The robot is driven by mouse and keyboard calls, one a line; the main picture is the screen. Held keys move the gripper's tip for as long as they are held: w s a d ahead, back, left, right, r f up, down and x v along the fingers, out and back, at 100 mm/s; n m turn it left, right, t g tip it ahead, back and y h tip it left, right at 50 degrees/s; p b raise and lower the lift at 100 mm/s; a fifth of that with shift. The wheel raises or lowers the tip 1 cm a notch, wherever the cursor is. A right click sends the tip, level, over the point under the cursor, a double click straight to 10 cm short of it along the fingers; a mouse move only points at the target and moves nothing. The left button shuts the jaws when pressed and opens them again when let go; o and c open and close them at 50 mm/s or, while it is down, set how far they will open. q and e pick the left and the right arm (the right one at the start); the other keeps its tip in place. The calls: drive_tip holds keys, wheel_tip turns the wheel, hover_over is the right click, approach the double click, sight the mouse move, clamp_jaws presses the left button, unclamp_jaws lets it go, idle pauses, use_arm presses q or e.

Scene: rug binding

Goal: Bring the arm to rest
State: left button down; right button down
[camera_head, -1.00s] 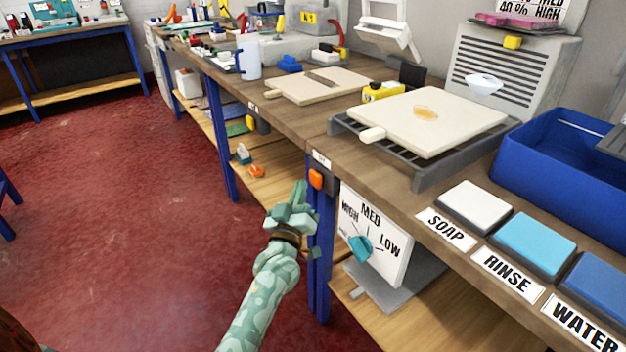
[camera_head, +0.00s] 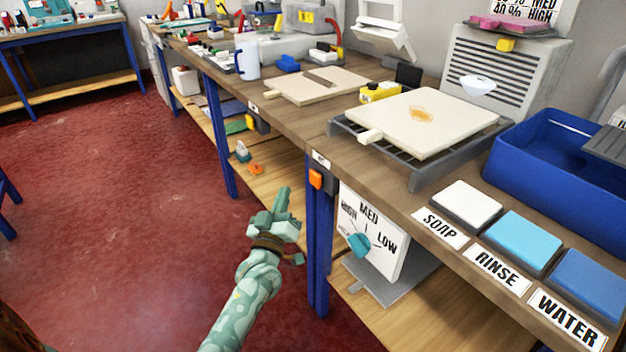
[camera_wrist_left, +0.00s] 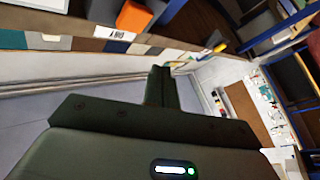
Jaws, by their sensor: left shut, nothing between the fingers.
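My left gripper (camera_head: 283,202) is a pale green, patterned gripper on an arm coming up from the bottom of the head view. It is shut and empty, and hangs in the air over the red floor, in front of the workbench and left of a blue bench leg. In the left wrist view its dark closed fingers (camera_wrist_left: 160,88) point away from the camera with nothing held. My right gripper is not in view.
The wooden workbench (camera_head: 300,120) runs along the right, with a stain-marked board (camera_head: 415,122), a blue basin (camera_head: 560,170) and SOAP, RINSE and WATER pads. A dial panel (camera_head: 372,240) stands below its edge. The red floor (camera_head: 120,220) at left is clear.

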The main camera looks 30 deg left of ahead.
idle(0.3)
